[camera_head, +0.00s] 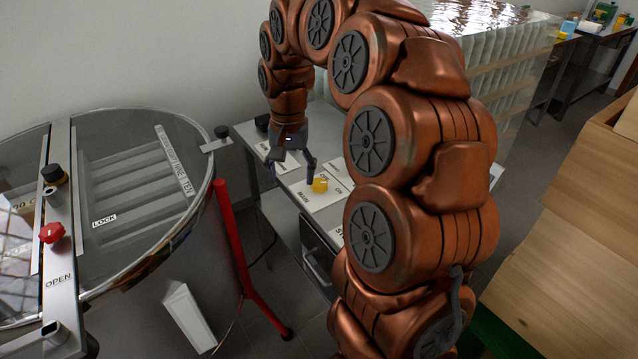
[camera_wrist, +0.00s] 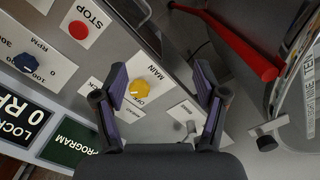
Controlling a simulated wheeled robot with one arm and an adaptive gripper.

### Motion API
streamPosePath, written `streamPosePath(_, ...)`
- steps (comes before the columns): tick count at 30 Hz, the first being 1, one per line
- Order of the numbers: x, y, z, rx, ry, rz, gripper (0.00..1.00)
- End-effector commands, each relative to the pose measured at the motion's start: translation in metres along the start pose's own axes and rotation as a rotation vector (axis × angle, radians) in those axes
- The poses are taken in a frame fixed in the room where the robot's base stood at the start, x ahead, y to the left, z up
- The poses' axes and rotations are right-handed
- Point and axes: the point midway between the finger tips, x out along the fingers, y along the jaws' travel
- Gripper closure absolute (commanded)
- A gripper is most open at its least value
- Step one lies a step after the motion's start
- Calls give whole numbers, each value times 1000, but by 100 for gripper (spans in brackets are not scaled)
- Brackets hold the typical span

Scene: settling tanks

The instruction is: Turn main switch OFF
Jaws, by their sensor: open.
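The main switch is a yellow knob (camera_head: 320,184) on a white plate marked MAIN, ON and OFF, on top of the control cabinet. In the wrist view the yellow knob (camera_wrist: 139,88) lies between the two fingers, closer to the left one. My gripper (camera_head: 291,170) is open and empty, pointing down over the panel. In the head view its right finger is close to the knob; I cannot tell whether it touches. The wrist view shows both fingers of my gripper (camera_wrist: 160,68) spread apart. Which mark the knob points to is unclear.
A red STOP button (camera_wrist: 79,30), a blue RPM knob (camera_wrist: 26,63) and a small grey toggle (camera_wrist: 190,127) share the panel. A large round lidded tank (camera_head: 130,200) with a red leg (camera_head: 236,250) stands at left. Wooden boxes (camera_head: 570,190) stand at right.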

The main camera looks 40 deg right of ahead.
Motion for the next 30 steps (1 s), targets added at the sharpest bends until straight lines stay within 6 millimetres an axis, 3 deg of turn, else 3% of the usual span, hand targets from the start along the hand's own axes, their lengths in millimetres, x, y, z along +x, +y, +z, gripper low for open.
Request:
streamPosePath(6,19,20,-66,200,19,-4,28)
streamPosePath(12,31,40,-105,336,33,-1,28)
streamPosePath(16,35,48,-117,381,37,1,28)
streamPosePath(23,42,50,-120,393,38,3,28)
streamPosePath(30,67,50,-120,391,35,5,28)
